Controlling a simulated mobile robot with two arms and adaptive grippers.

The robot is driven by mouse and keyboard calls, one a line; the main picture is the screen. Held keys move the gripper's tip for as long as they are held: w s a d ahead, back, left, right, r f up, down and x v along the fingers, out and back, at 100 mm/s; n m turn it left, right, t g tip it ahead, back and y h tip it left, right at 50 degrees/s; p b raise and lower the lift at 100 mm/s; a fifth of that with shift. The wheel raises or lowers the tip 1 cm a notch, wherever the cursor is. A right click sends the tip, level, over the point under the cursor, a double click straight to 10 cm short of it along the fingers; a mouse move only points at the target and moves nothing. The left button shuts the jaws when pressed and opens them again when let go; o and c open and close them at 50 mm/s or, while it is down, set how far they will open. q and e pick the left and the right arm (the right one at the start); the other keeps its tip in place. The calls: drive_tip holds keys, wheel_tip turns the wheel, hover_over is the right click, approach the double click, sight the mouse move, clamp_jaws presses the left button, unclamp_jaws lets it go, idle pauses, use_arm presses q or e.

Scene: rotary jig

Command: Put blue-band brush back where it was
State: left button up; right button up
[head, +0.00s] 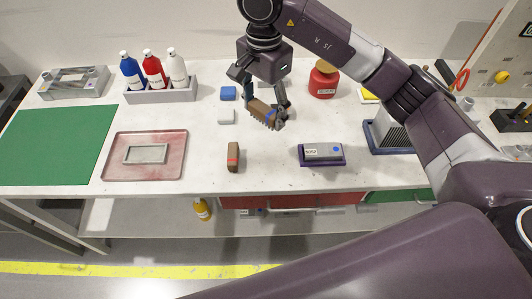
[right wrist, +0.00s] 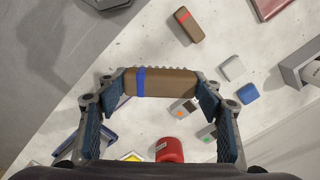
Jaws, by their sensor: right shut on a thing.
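The blue-band brush (head: 263,112) is a brown block with bristles and a blue band. My right gripper (head: 265,109) is shut on it and holds it above the white table. In the right wrist view the brush (right wrist: 160,82) lies across between the two fingers of the gripper (right wrist: 160,88), its blue band left of its middle. A second brown brush with a red band (head: 233,157) lies on the table below it in the head view; it also shows in the right wrist view (right wrist: 189,24). My left gripper is not in view.
A blue block (head: 228,93) and a white block (head: 226,116) lie left of the held brush. A red jar (head: 323,80) stands behind right. A dark tray (head: 322,161) holds a grey labelled block. A pink tray (head: 112,168), green mat (head: 52,146) and bottle rack (head: 162,95) are left.

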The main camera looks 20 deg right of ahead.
drive_tip(key=p, duration=0.3)
hover_over(265, 161)
wheel_tip(265, 161, down, 12)
drive_tip(key=shift+f, duration=0.1)
drive_tip(key=shift+f+p, duration=0.3)
drive_tip(key=shift+f, duration=0.35)
wheel_tip(265, 161, down, 4)
drive_tip(key=shift+w+p, duration=0.1)
drive_tip(key=shift+p, duration=0.4)
drive_tip(key=shift+f, duration=0.2)
drive_tip(key=o, duration=1.1)
